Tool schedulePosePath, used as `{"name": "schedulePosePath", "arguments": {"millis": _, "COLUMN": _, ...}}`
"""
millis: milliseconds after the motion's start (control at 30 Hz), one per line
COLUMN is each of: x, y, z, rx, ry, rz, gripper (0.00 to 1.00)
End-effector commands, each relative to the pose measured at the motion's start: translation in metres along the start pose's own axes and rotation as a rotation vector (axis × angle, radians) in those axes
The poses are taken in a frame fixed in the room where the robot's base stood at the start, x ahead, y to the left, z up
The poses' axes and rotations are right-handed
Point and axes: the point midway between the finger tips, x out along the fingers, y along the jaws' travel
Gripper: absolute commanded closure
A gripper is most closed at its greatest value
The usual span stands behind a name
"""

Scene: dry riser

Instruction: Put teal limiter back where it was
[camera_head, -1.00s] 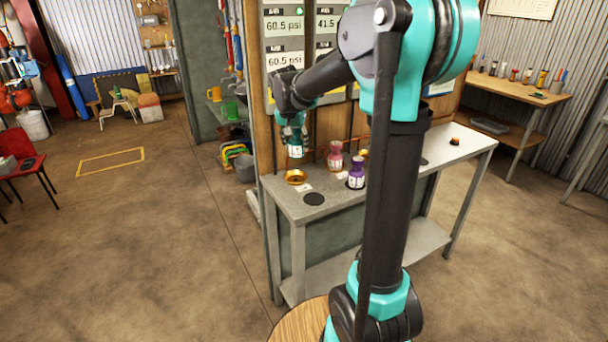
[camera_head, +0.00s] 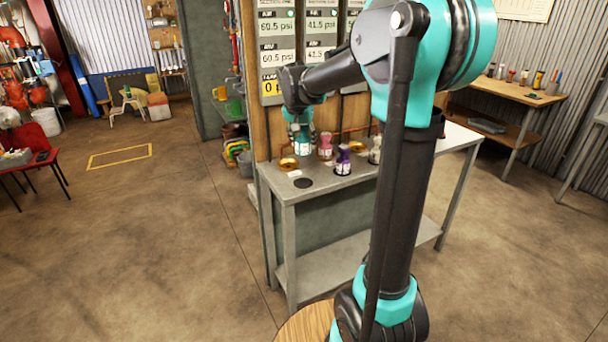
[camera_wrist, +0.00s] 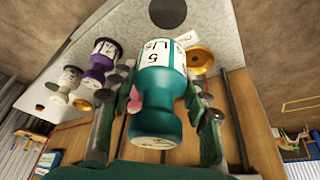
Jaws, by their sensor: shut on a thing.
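My gripper (camera_wrist: 160,100) is shut on the teal limiter (camera_wrist: 158,75), a bottle-shaped piece with a white label reading 5 L/s. In the head view the limiter (camera_head: 303,144) hangs below my gripper (camera_head: 301,130), over the back left part of the grey bench (camera_head: 330,190). It looks close to the pink limiter (camera_head: 325,147); whether it touches the bench cannot be told. A purple limiter (camera_head: 342,160) and a whitish limiter (camera_head: 375,150) stand to the right. A bare black disc (camera_head: 303,183) lies at the front left.
A brass ring (camera_head: 288,163) lies on the bench left of the held limiter. Pipes and a wooden panel (camera_head: 262,120) with pressure readouts (camera_head: 279,50) stand behind. My arm hides part of the bench's right side.

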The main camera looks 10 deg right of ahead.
Motion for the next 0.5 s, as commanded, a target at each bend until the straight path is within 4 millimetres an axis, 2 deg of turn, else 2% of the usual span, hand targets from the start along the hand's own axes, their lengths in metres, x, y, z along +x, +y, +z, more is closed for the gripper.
{"name": "schedulePosePath", "arguments": {"millis": 33, "x": 0.012, "y": 0.000, "z": 0.005, "rx": 0.000, "ry": 0.000, "rz": 0.000, "gripper": 0.94}}
{"name": "schedulePosePath", "arguments": {"millis": 200, "x": 0.049, "y": 0.000, "z": 0.020, "rx": 0.000, "ry": 0.000, "rz": 0.000, "gripper": 0.94}}
{"name": "schedulePosePath", "arguments": {"millis": 333, "x": 0.068, "y": 0.000, "z": 0.028, "rx": 0.000, "ry": 0.000, "rz": 0.000, "gripper": 0.94}}
{"name": "schedulePosePath", "arguments": {"millis": 500, "x": 0.080, "y": 0.000, "z": 0.033, "rx": 0.000, "ry": 0.000, "rz": 0.000, "gripper": 0.94}}
